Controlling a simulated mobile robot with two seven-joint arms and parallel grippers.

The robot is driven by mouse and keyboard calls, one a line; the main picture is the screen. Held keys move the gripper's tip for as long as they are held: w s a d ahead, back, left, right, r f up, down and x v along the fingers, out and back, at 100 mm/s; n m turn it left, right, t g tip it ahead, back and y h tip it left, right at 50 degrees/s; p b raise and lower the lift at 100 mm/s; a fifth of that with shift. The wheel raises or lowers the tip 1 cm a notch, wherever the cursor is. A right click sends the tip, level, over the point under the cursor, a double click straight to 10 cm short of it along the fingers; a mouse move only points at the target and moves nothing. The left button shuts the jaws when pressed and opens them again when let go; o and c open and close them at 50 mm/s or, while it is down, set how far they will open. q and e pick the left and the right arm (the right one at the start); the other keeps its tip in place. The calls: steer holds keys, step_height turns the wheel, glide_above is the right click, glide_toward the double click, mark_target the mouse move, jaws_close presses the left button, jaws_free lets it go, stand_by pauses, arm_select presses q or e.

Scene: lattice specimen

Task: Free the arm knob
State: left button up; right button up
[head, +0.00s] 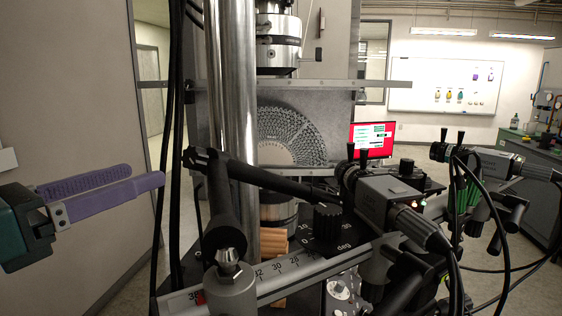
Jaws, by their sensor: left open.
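A black jointed arm (221,205) rises from a silver ball mount, bends at an elbow and runs right toward a camera. A small dark knob (192,157) sits at its elbow, beside a steel column; I take it as the arm knob, though other knobs show. Black cables hang just left of it, and I cannot tell whether they touch it. My left gripper (148,175), with purple fingers, is open and empty at the left, below and left of that knob and apart from it. My right gripper does not show.
A ribbed black knob (327,222) stands on a degree dial at centre. A scaled rail (290,274) crosses in front. The steel column (230,95) and hanging cables (172,130) stand close to the elbow. Cameras (392,200) with cables crowd the right.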

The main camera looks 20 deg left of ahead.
mark_target(188, 159)
arm_select(q)
steer(key=w, duration=0.6)
steer(key=shift+d+r, duration=0.2)
steer(key=shift+d, duration=0.2)
steer(key=shift+w+d+f+p, duration=0.15)
steer(key=shift+w+p, duration=0.35)
steer(key=shift+w, duration=0.5)
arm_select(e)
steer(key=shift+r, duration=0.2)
arm_select(q)
jaws_close()
